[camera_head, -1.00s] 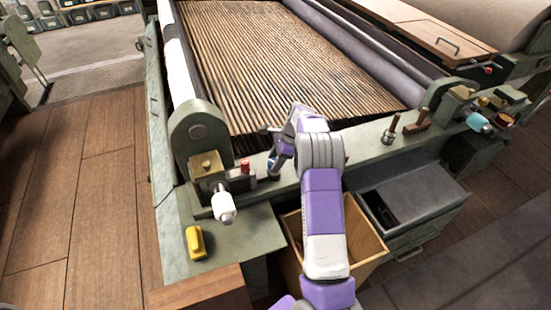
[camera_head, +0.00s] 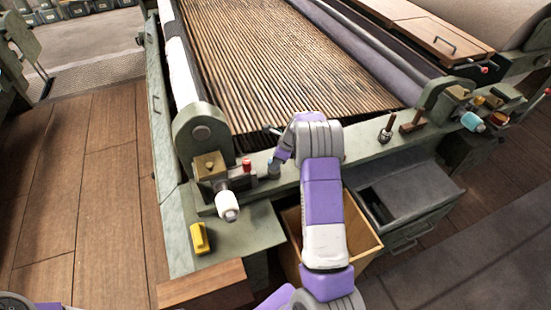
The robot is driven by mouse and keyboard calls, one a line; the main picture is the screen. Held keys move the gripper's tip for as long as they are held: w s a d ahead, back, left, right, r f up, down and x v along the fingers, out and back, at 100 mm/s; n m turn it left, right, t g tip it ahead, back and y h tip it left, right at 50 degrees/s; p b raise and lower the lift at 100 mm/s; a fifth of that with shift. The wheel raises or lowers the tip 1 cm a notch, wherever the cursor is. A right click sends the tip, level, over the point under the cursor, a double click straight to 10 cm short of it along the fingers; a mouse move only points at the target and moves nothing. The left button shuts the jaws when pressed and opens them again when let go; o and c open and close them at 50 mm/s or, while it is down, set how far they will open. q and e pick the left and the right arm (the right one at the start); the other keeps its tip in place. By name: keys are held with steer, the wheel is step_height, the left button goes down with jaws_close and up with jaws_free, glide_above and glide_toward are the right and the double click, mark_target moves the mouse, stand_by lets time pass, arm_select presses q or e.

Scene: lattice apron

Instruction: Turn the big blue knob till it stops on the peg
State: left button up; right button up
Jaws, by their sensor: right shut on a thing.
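The big blue knob (camera_head: 271,167) is on the green front rail of the machine, right of a small red knob (camera_head: 247,164). Only a small blue and dark part of it shows, as my right gripper and wrist cover the rest. My right gripper (camera_head: 277,162) is shut on the knob, reaching in from the right side of it. Its fingertips are mostly hidden. The peg cannot be told apart at the knob. My left gripper is out of view.
A white-handled crank (camera_head: 228,204) and a yellow object (camera_head: 200,238) are at the left end. An open wooden bin (camera_head: 366,240) and a grey drawer unit (camera_head: 425,195) stand below the rail. Upright handles (camera_head: 386,130) are farther right.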

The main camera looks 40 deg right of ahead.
steer(key=o, duration=1)
steer(key=shift+o, duration=0.2)
steer(key=p+v, duration=0.2)
steer(key=v, duration=0.5)
steer(key=shift+r, duration=0.3)
steer(key=shift+s, duration=0.1)
